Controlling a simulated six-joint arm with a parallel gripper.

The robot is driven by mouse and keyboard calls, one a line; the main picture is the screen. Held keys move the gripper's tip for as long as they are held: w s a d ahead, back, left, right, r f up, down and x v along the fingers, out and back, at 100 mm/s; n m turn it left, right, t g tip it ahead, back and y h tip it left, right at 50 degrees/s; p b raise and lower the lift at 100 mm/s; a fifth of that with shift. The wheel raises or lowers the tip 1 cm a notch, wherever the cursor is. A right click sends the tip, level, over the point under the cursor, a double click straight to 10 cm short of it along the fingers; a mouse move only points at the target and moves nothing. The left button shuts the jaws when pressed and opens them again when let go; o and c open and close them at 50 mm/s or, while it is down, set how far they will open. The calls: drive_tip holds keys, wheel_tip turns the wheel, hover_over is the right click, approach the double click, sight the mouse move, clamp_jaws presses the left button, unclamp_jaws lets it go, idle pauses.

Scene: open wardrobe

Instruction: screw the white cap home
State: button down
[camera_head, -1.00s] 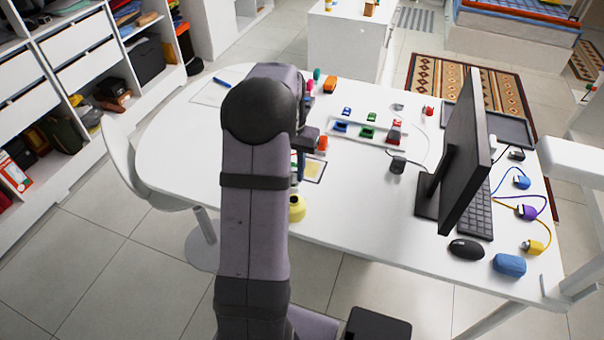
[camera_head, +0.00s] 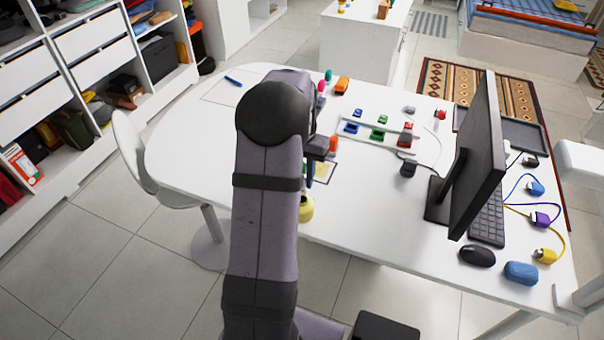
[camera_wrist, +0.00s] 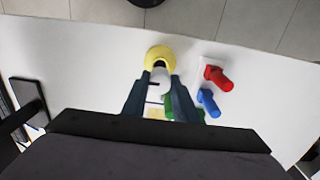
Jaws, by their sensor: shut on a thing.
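The white cap (camera_wrist: 160,76) is between the two fingers of my gripper (camera_wrist: 160,84) in the wrist view, and the gripper is shut on it. The yellow container (camera_wrist: 158,53) is just beyond the fingertips, with a dark spot at its middle. The cap overlaps its near side in this view; I cannot tell whether they touch. In the head view the yellow container (camera_head: 307,209) stands by the table's near edge, partly behind my arm. The cap is hidden there, and the fingers (camera_head: 310,172) show only partly.
A red piece (camera_wrist: 217,77) and a blue piece (camera_wrist: 208,102) lie right of the fingers in the wrist view. A tray (camera_head: 366,136) with coloured pieces, a monitor (camera_head: 481,155) and a mouse (camera_head: 477,255) are to the right on the table.

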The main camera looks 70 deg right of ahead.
drive_tip(key=shift+f+b, duration=0.7)
drive_tip(key=shift+f, duration=0.8)
drive_tip(key=shift+f+b, duration=0.3)
drive_tip(key=shift+f, duration=0.9)
idle(1.5)
drive_tip(key=c, duration=1.3)
unclamp_jaws()
drive_tip(key=shift+c, duration=0.2)
drive_tip(key=shift+r, duration=0.1)
drive_tip(key=shift+d+r+b, duration=0.1)
drive_tip(key=shift+r+b, duration=0.25)
drive_tip(key=shift+r, duration=0.2)
drive_tip(key=shift+r+b, duration=0.9)
drive_tip(key=shift+r, duration=2.15)
